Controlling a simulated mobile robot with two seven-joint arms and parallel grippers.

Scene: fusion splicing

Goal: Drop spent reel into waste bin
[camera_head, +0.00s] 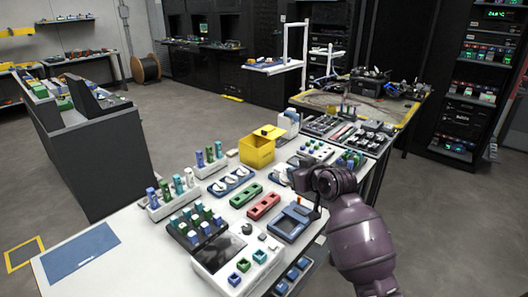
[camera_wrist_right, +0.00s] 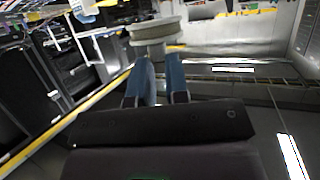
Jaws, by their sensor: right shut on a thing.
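My right gripper (camera_wrist_right: 158,78) is shut on the spent reel (camera_wrist_right: 155,29), a pale, flanged spool held between the blue fingertips in the right wrist view. In the head view my right gripper (camera_head: 300,180) is over the right part of the workbench; the arm hides part of the bench and the reel is hard to make out there. The yellow waste bin (camera_head: 256,151) stands on the bench with its lid open, to the left of and beyond the gripper. The gripper is apart from the bin. My left gripper is not in view.
The white bench (camera_head: 135,227) holds racks of colored bottles (camera_head: 172,200), green and red trays (camera_head: 264,206), and a splicer-like device (camera_head: 235,262) around the front. A white dispenser-like bottle (camera_head: 288,123) stands close behind the bin.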

